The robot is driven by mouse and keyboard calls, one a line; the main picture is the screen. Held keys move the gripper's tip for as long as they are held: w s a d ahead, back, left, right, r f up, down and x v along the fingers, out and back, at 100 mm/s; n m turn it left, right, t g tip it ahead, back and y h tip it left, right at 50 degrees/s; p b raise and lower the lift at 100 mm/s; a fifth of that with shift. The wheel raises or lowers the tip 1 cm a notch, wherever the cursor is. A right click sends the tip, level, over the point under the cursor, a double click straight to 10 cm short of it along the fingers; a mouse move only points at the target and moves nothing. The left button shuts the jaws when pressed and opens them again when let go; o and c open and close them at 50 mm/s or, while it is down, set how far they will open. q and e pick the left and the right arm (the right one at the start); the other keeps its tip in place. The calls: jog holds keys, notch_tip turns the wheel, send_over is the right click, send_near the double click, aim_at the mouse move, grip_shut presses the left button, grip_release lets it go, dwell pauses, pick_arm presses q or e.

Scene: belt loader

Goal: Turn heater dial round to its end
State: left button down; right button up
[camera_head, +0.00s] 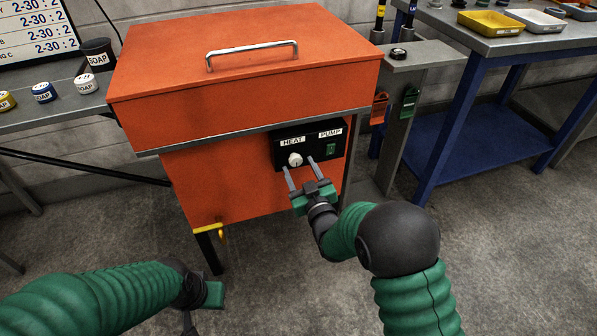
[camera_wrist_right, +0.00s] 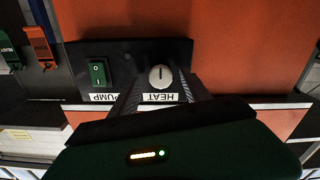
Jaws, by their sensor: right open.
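The heater dial is a white round knob (camera_head: 295,159) on a black control panel (camera_head: 320,150) under the word HEAT. The panel is on the front of an orange cabinet. In the right wrist view the dial (camera_wrist_right: 161,77) has a dark pointer line and shows upside down between the finger lines. My right gripper (camera_head: 299,165) is open in front of the panel, one finger to each side of the dial. I cannot tell whether the fingertips touch it. My left gripper (camera_head: 204,296) is low at the bottom left, away from the panel; its jaws are unclear.
A green PUMP switch (camera_head: 331,149) sits right of the dial, close to my right finger. The orange lid (camera_head: 240,60) with a metal handle overhangs the panel. Orange and green tags (camera_head: 380,107) hang at right. A blue workbench (camera_head: 480,45) stands farther right. Floor in front is clear.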

jog(key=shift+w+a, duration=0.15)
jog(key=shift+w, duration=0.45)
jog(key=shift+a, duration=0.1)
grip_shut()
